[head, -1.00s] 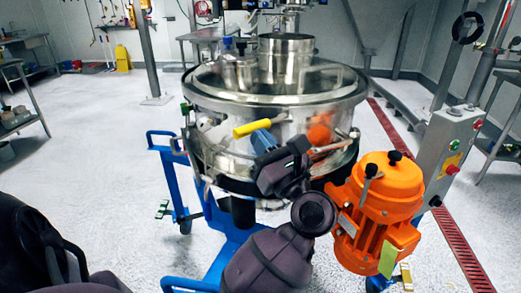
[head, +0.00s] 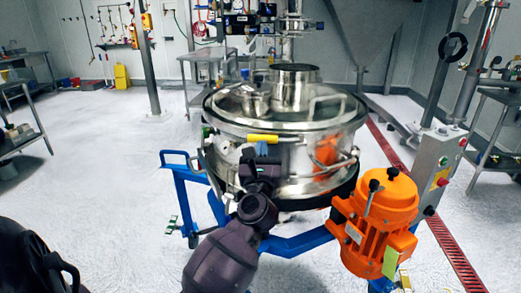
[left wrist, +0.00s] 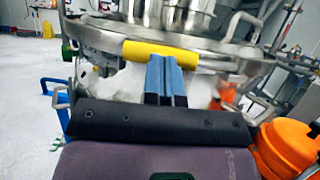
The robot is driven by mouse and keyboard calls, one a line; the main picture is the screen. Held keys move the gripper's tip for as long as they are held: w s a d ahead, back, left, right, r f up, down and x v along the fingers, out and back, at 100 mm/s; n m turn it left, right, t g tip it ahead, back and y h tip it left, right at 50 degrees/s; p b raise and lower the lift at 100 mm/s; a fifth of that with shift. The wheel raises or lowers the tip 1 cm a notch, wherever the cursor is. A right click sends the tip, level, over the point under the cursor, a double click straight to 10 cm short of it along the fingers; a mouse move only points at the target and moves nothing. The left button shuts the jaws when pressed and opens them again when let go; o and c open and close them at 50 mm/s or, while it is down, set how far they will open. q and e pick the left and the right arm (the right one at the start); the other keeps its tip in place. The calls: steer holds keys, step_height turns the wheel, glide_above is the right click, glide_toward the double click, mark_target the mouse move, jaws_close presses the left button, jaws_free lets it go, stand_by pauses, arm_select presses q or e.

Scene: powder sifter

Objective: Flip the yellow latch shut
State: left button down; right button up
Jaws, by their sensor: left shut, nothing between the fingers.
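The yellow latch (head: 263,138) is a short yellow grip at the front rim of the round steel sifter (head: 318,160), lying roughly level just below the lid's edge. It also shows in the left wrist view (left wrist: 160,52), across the sifter's front. My left gripper (head: 262,149) is shut and empty, its blue fingers together and pointing up at the latch from below. In the left wrist view the fingertips (left wrist: 164,60) overlap the latch's lower edge, near its middle. I cannot tell if they touch it. My right gripper is not in view.
An orange motor (head: 376,213) sits at the front right on the sifter's blue frame (head: 300,243). A grey control box (head: 436,165) with buttons stands to its right. Metal handles stick out from the sifter's side. The white floor to the left is open.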

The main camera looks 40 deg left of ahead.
arm_select(q)
steer(key=shift+w+a, duration=0.1)
steer(key=shift+a, duration=0.1)
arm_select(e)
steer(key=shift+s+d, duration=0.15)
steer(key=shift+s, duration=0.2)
arm_select(q)
steer(key=shift+r, duration=0.1)
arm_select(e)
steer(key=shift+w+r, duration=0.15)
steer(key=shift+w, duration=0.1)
